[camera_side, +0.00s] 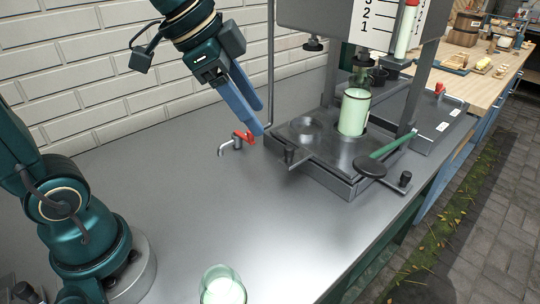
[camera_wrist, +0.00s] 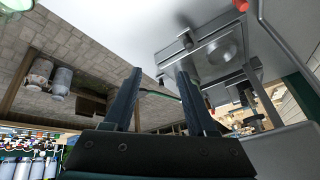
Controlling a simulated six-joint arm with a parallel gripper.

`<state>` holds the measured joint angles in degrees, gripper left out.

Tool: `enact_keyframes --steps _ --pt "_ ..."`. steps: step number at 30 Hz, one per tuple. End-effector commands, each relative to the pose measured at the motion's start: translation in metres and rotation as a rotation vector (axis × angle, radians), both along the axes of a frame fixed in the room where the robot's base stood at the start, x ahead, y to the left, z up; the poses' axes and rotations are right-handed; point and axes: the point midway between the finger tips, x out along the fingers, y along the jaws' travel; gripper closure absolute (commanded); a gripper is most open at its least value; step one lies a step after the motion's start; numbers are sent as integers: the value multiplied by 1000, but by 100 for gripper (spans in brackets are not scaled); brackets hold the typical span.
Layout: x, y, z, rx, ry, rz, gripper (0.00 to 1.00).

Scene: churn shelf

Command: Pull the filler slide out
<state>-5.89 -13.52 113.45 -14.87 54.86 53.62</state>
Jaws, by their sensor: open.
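The filler slide (camera_side: 330,150) is a flat metal plate at the base of the filler, with a round recess at its left. A small dark knob (camera_side: 289,156) stands at its front left edge. A glass of pale green liquid (camera_side: 353,112) stands upright on the plate under the nozzle. My gripper (camera_side: 258,117) is open and empty. It hangs above the bench, left of the filler and apart from the slide. In the wrist view, my fingers (camera_wrist: 158,74) are spread, and the slide (camera_wrist: 207,60) shows upside down beyond the right finger, with its knob (camera_wrist: 187,40).
A small red-handled tap (camera_side: 242,139) stands on the bench below my fingers. A green lever with a black pad (camera_side: 370,167) sticks out at the filler's front right. Another glass (camera_side: 222,287) stands at the bench's front. The bench between is clear.

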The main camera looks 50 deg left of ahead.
Motion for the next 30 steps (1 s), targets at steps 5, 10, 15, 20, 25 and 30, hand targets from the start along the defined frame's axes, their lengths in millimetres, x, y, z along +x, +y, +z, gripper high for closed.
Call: enact_keyframes --steps 5,10,15,20,25,30 --pt "53 12 -16 -2 37 -115 43" --pt "87 28 -44 -35 85 -144 43" --pt "98 40 -71 -71 146 -107 43" --pt "98 44 -87 -83 179 -93 43" --pt "103 38 -106 -83 182 -92 43" --pt "108 33 -124 -82 180 -93 43"
